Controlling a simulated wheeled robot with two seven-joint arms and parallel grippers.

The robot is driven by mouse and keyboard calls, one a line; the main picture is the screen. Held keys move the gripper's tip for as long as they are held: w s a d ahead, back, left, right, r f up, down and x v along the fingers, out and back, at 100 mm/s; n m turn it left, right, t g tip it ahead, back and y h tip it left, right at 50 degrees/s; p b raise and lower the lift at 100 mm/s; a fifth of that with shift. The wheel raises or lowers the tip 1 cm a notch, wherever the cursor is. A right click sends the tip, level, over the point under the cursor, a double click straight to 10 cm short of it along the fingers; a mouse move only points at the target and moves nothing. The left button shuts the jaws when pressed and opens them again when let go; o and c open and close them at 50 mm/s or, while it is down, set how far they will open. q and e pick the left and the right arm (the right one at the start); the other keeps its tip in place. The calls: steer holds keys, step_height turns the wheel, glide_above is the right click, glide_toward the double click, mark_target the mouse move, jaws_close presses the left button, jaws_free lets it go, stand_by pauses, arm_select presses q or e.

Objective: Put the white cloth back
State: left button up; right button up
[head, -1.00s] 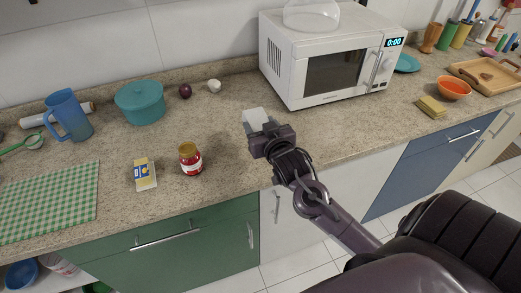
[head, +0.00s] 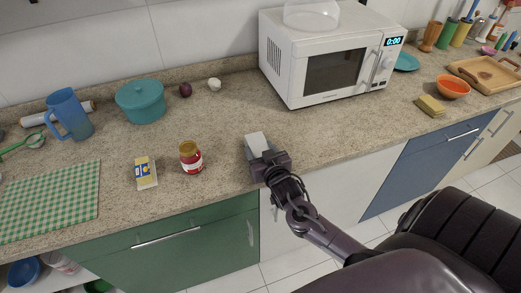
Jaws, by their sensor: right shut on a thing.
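My right gripper (head: 266,163) is over the counter's front edge, left of and in front of the microwave. It is shut on a white-grey folded piece, which looks like the white cloth (head: 257,142). The cloth sticks out beyond the fingers, over the counter. I cannot tell whether it touches the counter. The fingertips are partly hidden by the gripper body. My left gripper is not in view.
A red jar (head: 190,158) and a yellow packet (head: 145,172) stand left of the gripper. A teal pot (head: 141,103), an onion (head: 185,90) and garlic (head: 214,84) are behind. The microwave (head: 330,60) stands at the back. The counter (head: 340,135) is clear to the gripper's right.

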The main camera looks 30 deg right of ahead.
steer(key=o, duration=0.9)
steer(key=shift+f, duration=0.1)
steer(key=shift+r, duration=0.25)
steer(key=b+v, duration=0.1)
steer(key=v, duration=1.1)
